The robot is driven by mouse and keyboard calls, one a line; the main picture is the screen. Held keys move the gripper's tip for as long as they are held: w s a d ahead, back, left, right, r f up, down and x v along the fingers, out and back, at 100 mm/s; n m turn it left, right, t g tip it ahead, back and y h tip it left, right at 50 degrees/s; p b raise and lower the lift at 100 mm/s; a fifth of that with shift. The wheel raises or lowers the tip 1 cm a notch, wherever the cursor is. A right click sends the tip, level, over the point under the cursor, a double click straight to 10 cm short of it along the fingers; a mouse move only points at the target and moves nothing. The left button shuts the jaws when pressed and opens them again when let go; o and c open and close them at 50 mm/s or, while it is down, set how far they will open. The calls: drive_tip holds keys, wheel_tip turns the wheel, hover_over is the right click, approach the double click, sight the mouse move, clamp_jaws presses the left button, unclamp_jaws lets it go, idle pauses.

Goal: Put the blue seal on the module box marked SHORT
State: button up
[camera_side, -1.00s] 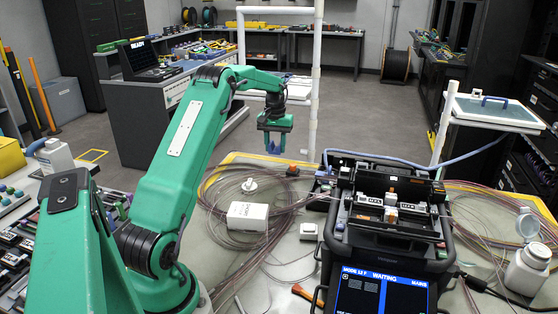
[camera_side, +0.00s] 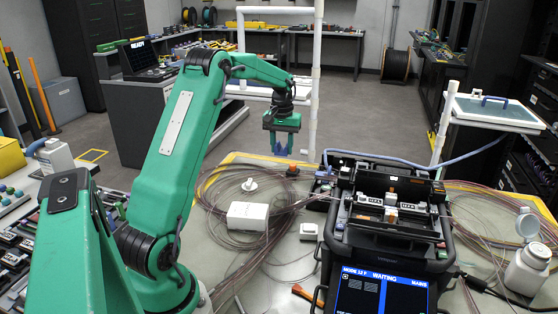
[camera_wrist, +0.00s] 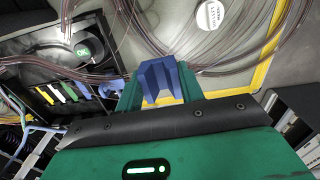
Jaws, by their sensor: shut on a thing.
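My gripper (camera_side: 281,148) hangs over the far part of the work mat, above and to the right of the white boxes' coiled fibers. In the wrist view my gripper (camera_wrist: 158,90) is shut on a blue, notched piece, the blue seal (camera_wrist: 158,80), held between the fingers. In the side view the seal is small and mostly hidden by the fingers. A white module box (camera_side: 247,215) lies on the mat, nearer the camera than the gripper and well apart from it. Its marking is too small to read.
A black splicer (camera_side: 385,225) with a blue screen stands to the right. A small white box (camera_side: 309,231) and a white round object (camera_side: 249,185) lie on the mat among loose fiber coils. A white post (camera_side: 314,110) rises behind the gripper. A white bottle (camera_side: 527,270) stands far right.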

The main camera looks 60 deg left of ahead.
drive_tip(key=s+d+r, duration=0.1)
drive_tip(key=s+d, duration=0.6)
drive_tip(key=d, duration=0.4)
drive_tip(key=s+d+r, duration=0.1)
drive_tip(key=s+d, duration=0.7)
drive_tip(key=d, duration=0.3)
drive_tip(key=shift+s+d+r+m, duration=0.15)
drive_tip(key=shift+s+r+m, duration=0.05)
drive_tip(key=shift+s+m, duration=0.1)
hover_over(247, 211)
wheel_tip(247, 211, down, 7)
drive_tip(key=shift+f, duration=0.15)
drive_tip(key=shift+f, duration=1.85)
drive_tip(key=shift+f, duration=0.1)
